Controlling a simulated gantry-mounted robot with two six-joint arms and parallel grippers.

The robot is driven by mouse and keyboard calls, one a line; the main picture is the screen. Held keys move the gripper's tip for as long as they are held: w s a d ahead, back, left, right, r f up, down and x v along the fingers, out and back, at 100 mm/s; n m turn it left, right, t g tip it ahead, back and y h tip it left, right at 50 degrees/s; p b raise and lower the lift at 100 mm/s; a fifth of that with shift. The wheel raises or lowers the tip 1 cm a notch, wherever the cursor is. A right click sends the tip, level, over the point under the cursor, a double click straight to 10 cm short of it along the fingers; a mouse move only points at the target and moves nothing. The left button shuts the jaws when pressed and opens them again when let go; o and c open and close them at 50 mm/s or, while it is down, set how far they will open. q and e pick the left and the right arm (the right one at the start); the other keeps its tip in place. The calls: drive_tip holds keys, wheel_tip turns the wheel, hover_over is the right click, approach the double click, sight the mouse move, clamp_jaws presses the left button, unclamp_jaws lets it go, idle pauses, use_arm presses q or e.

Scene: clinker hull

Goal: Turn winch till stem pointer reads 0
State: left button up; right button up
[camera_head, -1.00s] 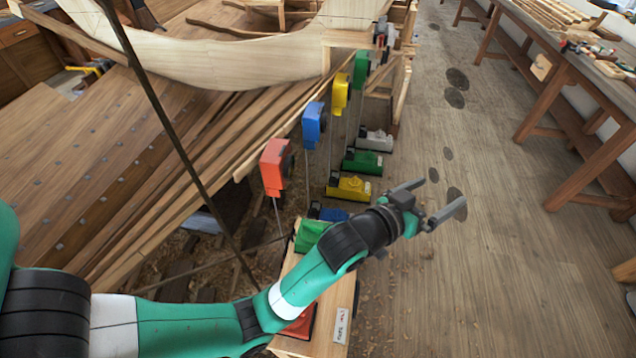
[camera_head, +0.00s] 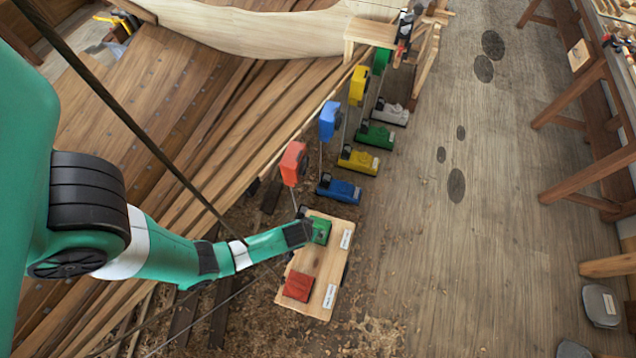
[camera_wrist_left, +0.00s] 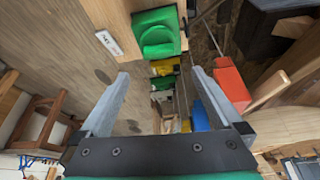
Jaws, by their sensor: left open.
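My left arm reaches down from the left in the head view, its wrist beside a wooden board (camera_head: 318,262). A green winch-like block (camera_head: 320,230) and a flat red block (camera_head: 298,286) sit on this board. My left gripper is open and empty in the left wrist view (camera_wrist_left: 158,76); its fingers are hard to make out in the head view. A green block with a rounded top (camera_wrist_left: 158,36) lies beyond the fingertips, apart from them. I cannot clearly identify the stem pointer or read any scale. My right gripper is not in view.
Blue (camera_head: 339,189), yellow (camera_head: 358,160), green (camera_head: 376,136) and grey (camera_head: 391,113) blocks line the floor. Red (camera_head: 293,163), blue (camera_head: 330,120) and yellow (camera_head: 358,85) boxes stand above them by the planked hull (camera_head: 160,110). Floor at right is open up to the workbench (camera_head: 590,110).

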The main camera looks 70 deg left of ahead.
sight(317, 226)
use_arm(q)
drive_tip(key=b+x, duration=0.7)
drive_tip(key=shift+f, duration=0.2)
drive_tip(key=b+x, duration=0.1)
drive_tip(key=x, duration=0.3)
drive_tip(key=shift+w+a, duration=0.1)
drive_tip(key=shift+w, duration=0.1)
drive_tip(key=c, duration=1.2)
